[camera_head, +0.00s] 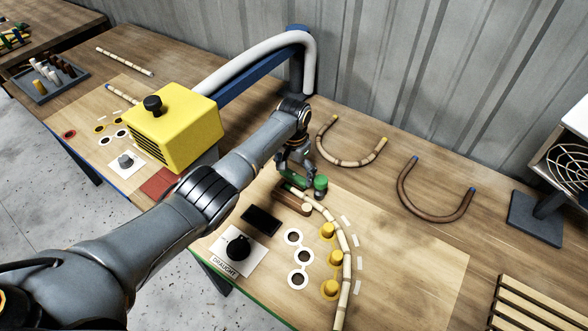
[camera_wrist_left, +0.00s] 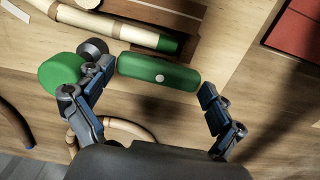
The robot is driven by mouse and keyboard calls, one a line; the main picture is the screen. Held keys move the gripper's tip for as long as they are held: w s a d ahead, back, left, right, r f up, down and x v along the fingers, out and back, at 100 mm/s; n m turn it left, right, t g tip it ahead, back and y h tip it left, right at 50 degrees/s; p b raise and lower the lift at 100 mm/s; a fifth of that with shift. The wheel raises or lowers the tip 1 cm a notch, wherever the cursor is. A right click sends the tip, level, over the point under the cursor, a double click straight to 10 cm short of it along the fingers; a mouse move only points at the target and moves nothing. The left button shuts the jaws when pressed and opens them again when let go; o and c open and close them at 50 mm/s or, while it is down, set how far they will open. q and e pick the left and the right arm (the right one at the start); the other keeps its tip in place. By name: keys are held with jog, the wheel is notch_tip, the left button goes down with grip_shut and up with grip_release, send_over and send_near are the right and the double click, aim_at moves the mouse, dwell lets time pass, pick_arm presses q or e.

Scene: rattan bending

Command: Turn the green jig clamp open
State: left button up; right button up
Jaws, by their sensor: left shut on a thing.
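The green jig clamp shows in the head view as a green bar (camera_head: 293,181) with a round green knob (camera_head: 320,183) beside it. In the left wrist view its bar (camera_wrist_left: 160,72) lies between the two fingers of my left gripper (camera_wrist_left: 155,82), and the green knob (camera_wrist_left: 62,71) is left of the left finger. My left gripper (camera_head: 296,168) reaches down and is shut on the clamp. A pale bamboo-like rattan pole (camera_head: 340,235) runs from beside the clamp in a curve along yellow pegs (camera_head: 328,231). Its green end (camera_wrist_left: 168,45) lies near the bar. My right gripper is not visible.
A yellow heater box (camera_head: 175,128) with a white hose stands left of my arm. A black knob (camera_head: 238,247) on a panel marked DRAUGHT is in front. Two bent rattan U-pieces (camera_head: 352,160) (camera_head: 436,205) lie behind right. A slatted wooden rack (camera_head: 535,305) is at far right.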

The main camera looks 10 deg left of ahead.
pick_arm(q)
jog(key=shift+n, duration=0.4)
jog(key=o, duration=0.8)
